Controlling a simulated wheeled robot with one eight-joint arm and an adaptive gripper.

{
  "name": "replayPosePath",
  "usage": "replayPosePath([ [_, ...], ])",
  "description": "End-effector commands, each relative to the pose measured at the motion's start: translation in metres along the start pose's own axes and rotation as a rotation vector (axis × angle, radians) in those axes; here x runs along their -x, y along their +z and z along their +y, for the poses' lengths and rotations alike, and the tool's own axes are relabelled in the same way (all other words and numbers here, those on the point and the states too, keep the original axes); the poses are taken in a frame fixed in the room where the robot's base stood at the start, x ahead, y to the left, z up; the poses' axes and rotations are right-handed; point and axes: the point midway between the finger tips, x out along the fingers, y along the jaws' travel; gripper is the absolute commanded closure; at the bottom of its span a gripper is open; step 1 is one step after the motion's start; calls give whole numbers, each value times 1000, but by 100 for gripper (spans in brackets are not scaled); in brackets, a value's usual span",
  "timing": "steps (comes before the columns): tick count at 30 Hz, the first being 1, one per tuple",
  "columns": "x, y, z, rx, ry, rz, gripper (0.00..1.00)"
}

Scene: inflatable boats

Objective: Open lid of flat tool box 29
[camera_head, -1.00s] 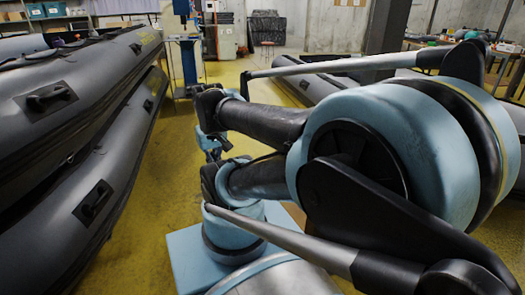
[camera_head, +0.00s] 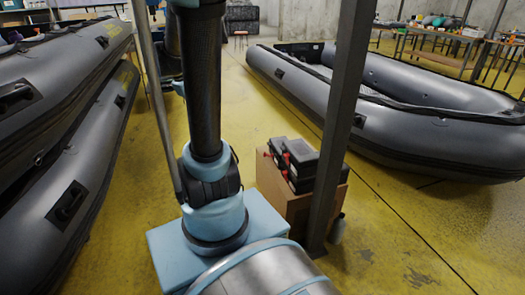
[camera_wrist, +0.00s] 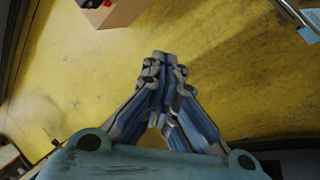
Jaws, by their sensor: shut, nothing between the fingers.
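Black tool boxes (camera_head: 301,155) with red latches stand on a brown wooden cabinet (camera_head: 293,206), right of my arm in the head view. Their lids look closed. I cannot tell which one is number 29. In the wrist view, my gripper (camera_wrist: 162,62) is shut and empty, with the yellow floor behind its fingertips. A brown box-like thing (camera_wrist: 117,12) shows at the top edge of the wrist view, apart from the fingers. My gripper is not visible in the head view.
A dark post (camera_head: 340,120) stands right beside the cabinet. A grey inflatable boat (camera_head: 400,125) lies at the right, and stacked boats (camera_head: 70,145) are at the left. A workbench (camera_head: 440,33) is at the back right. Yellow floor is clear at the lower right.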

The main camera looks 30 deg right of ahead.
Motion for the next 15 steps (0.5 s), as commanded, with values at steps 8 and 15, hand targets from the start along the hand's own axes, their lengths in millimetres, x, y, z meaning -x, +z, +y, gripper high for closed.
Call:
replayPosePath([
  [8, -27, -42, 55, 112, 74, -71, 100],
  [15, -59, -75, 99, 210, 131, -140, 100],
])
